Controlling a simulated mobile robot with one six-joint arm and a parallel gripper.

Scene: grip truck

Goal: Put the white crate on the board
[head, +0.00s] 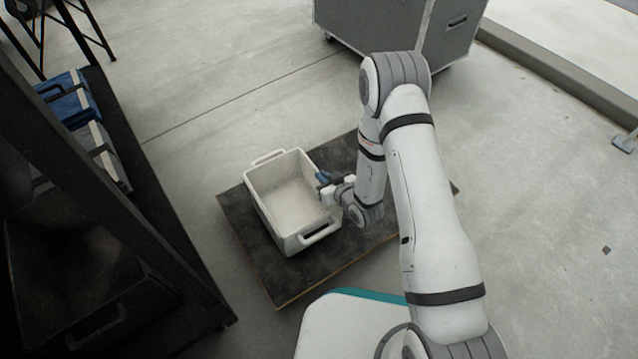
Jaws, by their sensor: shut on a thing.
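The white crate (273,226) is an open, empty box with a handle at each end. It is upright over the left part of the dark board (275,282), which lies low on the floor. Whether the crate's bottom touches the board cannot be told from this view. My gripper (326,188) is at the crate's right long wall and is shut on its rim. The fingertips are small and partly hidden by the wrist.
A dark shelf rack (150,235) stands at the left, with a blue case (68,98) on it. Grey wheeled cases (400,28) stand at the back.

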